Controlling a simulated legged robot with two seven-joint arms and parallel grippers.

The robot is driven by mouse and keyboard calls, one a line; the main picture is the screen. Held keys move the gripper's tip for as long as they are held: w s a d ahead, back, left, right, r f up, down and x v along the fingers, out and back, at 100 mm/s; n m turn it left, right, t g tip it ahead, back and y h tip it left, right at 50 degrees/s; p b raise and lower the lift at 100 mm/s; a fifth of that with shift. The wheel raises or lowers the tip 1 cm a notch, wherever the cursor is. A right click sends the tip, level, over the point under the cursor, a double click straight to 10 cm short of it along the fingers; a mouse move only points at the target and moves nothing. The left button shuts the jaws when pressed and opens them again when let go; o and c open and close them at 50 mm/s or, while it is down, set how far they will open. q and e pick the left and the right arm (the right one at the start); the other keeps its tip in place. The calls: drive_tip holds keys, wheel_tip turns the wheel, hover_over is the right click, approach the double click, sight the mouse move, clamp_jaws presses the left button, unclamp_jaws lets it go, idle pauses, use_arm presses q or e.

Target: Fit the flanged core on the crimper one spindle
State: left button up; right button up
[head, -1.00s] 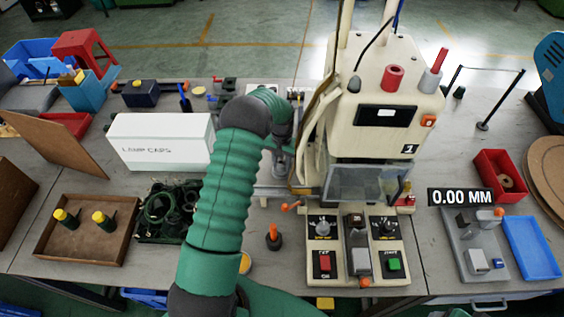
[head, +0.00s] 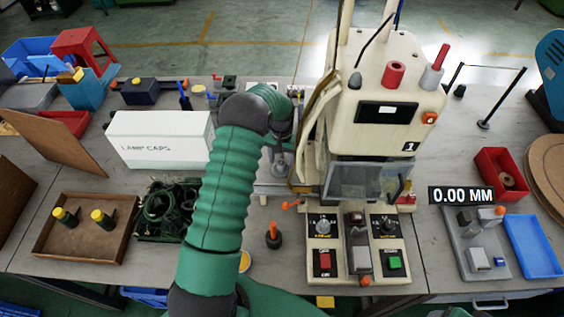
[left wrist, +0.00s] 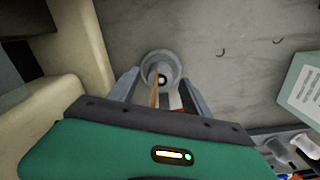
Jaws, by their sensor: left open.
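Crimper one is the cream machine (head: 375,110) marked 1, right of my left arm in the head view. A grey round flanged part (left wrist: 159,67) with a dark centre shows in the left wrist view; I take it for the flanged core. My left gripper (left wrist: 160,82) is open, with one finger on each side of this part; I cannot tell whether they touch it. In the head view my left gripper (head: 279,158) points down just left of the crimper, partly hidden by my wrist. Whether the part sits on the spindle is not clear. My right gripper is not in view.
The crimper's control panel (head: 357,248) and an orange-tipped black tool (head: 273,236) stand in front. A white lamp-caps box (head: 160,139), a brown tray (head: 86,257) and a bin of green parts (head: 168,208) lie left. The crimper's body is close beside my gripper.

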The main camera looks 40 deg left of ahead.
sight(282, 162)
use_arm(q)
wheel_tip(282, 162, up, 15)
drive_tip(key=shift+r, duration=0.2)
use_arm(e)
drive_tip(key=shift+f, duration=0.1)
